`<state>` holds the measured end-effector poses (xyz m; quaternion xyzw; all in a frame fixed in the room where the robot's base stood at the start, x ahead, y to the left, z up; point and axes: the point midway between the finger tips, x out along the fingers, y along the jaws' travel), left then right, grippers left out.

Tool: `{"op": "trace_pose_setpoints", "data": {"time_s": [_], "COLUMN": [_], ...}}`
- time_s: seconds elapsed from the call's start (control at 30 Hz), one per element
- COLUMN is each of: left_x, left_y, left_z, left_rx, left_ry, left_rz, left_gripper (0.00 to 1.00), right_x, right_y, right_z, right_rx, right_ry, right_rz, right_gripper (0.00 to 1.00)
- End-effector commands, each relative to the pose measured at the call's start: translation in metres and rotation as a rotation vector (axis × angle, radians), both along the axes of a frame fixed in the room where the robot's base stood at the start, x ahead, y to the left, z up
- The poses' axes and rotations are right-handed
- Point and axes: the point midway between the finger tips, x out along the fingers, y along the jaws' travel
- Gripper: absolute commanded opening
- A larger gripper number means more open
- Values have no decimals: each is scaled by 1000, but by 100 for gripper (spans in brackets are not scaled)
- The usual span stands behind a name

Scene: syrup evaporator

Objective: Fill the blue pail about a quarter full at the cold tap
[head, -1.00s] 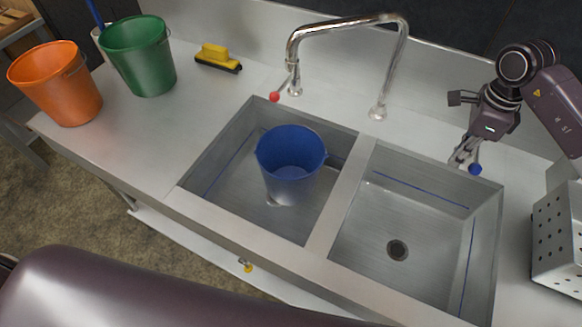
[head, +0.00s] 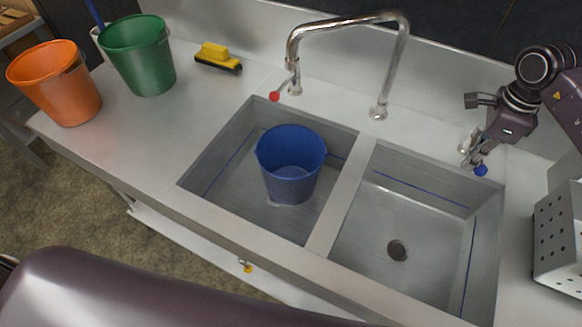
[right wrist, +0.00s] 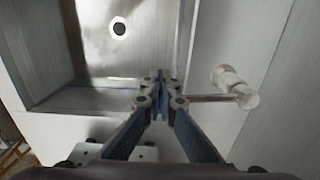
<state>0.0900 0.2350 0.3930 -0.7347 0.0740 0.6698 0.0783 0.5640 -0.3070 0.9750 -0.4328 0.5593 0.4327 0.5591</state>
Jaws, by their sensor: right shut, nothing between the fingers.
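The blue pail (head: 289,160) stands upright in the left sink basin (head: 225,160). Its inside shows a paler bottom; I cannot tell if that is water. The chrome spout (head: 350,20) arches behind the basins, and no stream shows. The cold tap's blue knob (head: 481,170) is at the right, by its metal valve (head: 468,141). My right gripper (head: 477,158) is shut and empty against or just beside the cold tap lever. In the right wrist view its closed fingertips (right wrist: 160,88) meet the lever (right wrist: 208,98); the knob is hidden there. My left gripper is out of view.
A red-knobbed tap (head: 275,96) sits behind the left basin. The right basin (head: 400,215) is empty. Orange (head: 55,85) and green (head: 140,60) pails and a yellow brush (head: 217,57) are on the left counter. A perforated metal box (head: 560,240) stands at right.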

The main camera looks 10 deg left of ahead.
Motion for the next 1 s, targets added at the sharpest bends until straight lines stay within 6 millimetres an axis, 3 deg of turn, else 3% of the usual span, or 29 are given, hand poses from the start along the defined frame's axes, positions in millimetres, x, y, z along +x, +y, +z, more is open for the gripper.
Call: {"op": "trace_pose_setpoints", "data": {"time_s": [1.0], "left_x": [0], "left_y": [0], "left_z": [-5], "left_rx": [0], "left_ry": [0], "left_rz": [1], "left_gripper": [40], "right_x": [-3], "right_y": [-31], "right_z": [0], "right_rx": [-1], "right_ry": [0], "right_rz": [-2], "right_gripper": [0]}}
